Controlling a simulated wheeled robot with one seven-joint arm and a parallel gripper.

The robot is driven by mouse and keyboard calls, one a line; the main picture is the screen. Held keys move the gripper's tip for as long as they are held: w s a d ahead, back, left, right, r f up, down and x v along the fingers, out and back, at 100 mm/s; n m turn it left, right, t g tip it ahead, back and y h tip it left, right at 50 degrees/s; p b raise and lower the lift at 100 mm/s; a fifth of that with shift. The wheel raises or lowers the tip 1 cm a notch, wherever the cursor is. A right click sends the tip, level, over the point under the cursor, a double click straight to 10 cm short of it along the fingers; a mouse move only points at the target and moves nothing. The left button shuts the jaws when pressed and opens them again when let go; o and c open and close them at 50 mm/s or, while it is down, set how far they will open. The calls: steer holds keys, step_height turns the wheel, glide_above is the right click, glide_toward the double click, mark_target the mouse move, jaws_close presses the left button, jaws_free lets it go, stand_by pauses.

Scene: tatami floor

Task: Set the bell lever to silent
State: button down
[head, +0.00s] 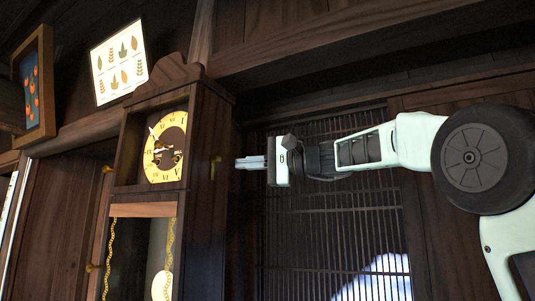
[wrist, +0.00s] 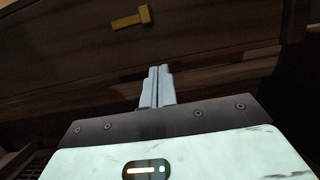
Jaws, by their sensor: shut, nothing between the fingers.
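A tall dark wooden wall clock stands in the head view, with a round yellow dial (head: 168,147) behind an open-fronted hood. A small brass lever (head: 214,167) sits on the right side of the clock case (head: 204,200). It also shows in the wrist view as a yellow T-shaped lever (wrist: 131,19) on dark wood. My gripper (head: 238,162) is shut and empty, to the right of the lever and apart from it, pointing at the case side. In the wrist view my gripper's fingers (wrist: 154,72) are together, below and right of the lever.
A slatted lattice screen (head: 330,220) fills the wall behind my arm. A framed picture (head: 33,85) and a plant-print poster (head: 118,62) hang left of the clock. A wooden beam (head: 370,45) runs above my arm. The clock's lower door stands open with chains (head: 170,240) visible.

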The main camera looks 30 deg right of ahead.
mark_target(214, 155)
steer(key=shift+s+a+p, duration=0.25)
steer(key=shift+s+a, duration=0.05)
steer(key=shift+a, duration=0.35)
steer(key=shift+s+a+p, duration=0.2)
steer(key=shift+s+a, duration=0.05)
steer(key=shift+a, duration=0.45)
steer(key=shift+s+a+p, duration=0.25)
steer(key=shift+s+a, duration=0.05)
steer(key=shift+a, duration=0.35)
steer(key=shift+s+a+r+n+b, duration=0.1)
steer(key=shift+s+a+n+b, duration=0.15)
steer(key=shift+n+b, duration=0.8)
steer(key=n+b, duration=0.1)
steer(key=s+a+n+h+b, duration=0.1)
steer(key=n, duration=0.1)
steer(key=a+n+b, duration=0.1)
steer(key=b, duration=0.1)
steer(key=shift+s+a+r+n+h, duration=0.1)
steer(key=shift+s+r+n+h, duration=0.1)
steer(key=shift+r+n+h, duration=0.2)
steer(key=shift+g, duration=0.3)
